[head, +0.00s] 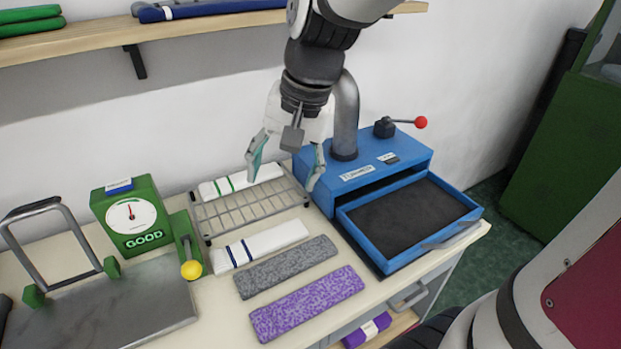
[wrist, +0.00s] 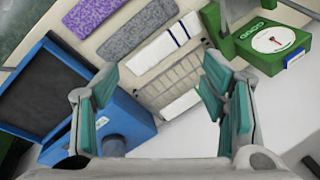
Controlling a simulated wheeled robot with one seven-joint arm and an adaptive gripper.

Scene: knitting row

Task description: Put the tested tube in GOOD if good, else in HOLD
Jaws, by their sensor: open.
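My gripper (head: 287,160) is open and empty, above the back of the wire rack (head: 247,212). A white tube with green stripes (head: 240,180) lies at the rack's back edge, below the fingers. In the wrist view a white tube (wrist: 182,105) shows between the fingers by the rack. A white tube with blue stripes (head: 259,245) lies in front of the rack; a grey tube (head: 287,267) and a purple tube (head: 306,303) lie beyond it towards the front. The green gauge (head: 131,217) shows the word GOOD under its dial. I see no HOLD label.
A blue press (head: 365,172) with a red-knobbed lever stands right of the rack; its dark-lined drawer (head: 408,218) is open. A metal plate with a handle frame (head: 110,315) is at the left. A yellow-knobbed lever (head: 191,269) stands beside the gauge. A wooden shelf (head: 110,42) hangs behind.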

